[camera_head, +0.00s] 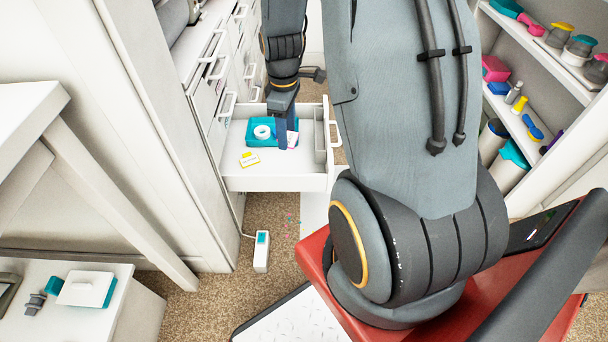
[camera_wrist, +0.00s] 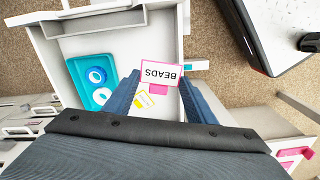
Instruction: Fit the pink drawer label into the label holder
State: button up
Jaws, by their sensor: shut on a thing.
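The pink drawer label (camera_wrist: 161,72) is a white card with a pink border and the word BEADS, upside down in the wrist view. My gripper (camera_wrist: 160,78) is shut on it, with one finger at each side edge. In the head view my gripper (camera_head: 284,146) hangs over the open white drawer (camera_head: 250,183). A small pink patch (camera_wrist: 158,89) shows just below the card; I cannot tell if it belongs to the label. A pink piece (camera_wrist: 292,153) shows at the lower right of the wrist view; I cannot tell if it is the label holder.
A white box-like device (camera_head: 261,251) stands on the carpet. Closed drawers (camera_head: 209,85) line the left; a full shelf (camera_head: 540,62) stands at right.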

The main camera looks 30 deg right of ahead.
jog(key=n+b, duration=0.2)
jog(key=b, duration=0.4)
send_over(298, 168)
notch_tip(298, 168, down, 6)
jog(key=shift+f+n+b, duration=0.25)
jog(key=shift+n+b, duration=0.15)
jog(key=shift+b, duration=0.45)
jog(key=shift+f+b, duration=1.8)
jog(key=shift+f, duration=3)
jog(key=shift+f, duration=0.2)
jog(key=o, duration=1)
jog(key=shift+b, duration=0.7)
